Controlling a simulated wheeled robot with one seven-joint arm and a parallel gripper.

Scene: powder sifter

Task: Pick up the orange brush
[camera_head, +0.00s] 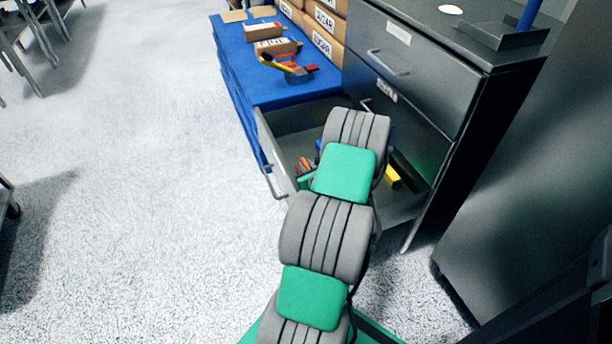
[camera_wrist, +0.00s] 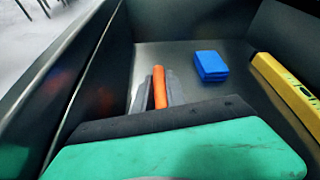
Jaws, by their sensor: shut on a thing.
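The orange brush (camera_wrist: 160,88) shows in the wrist view as a narrow orange handle over the drawer floor. My gripper (camera_wrist: 158,92) has its grey fingers on either side of the handle and is shut on it. The rest of the brush is hidden behind the dark and green body of my gripper. In the head view, my arm reaches into the open drawer (camera_head: 268,160), and a bit of orange (camera_head: 304,164) shows just left of the arm. I cannot tell whether the brush is lifted off the drawer floor.
A blue block (camera_wrist: 211,66) and a yellow level (camera_wrist: 288,88) lie in the drawer, to the right of the brush. The drawer walls stand close around my gripper. A blue-covered table (camera_head: 240,65) with tools and boxes adjoins the grey cabinet (camera_head: 405,70).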

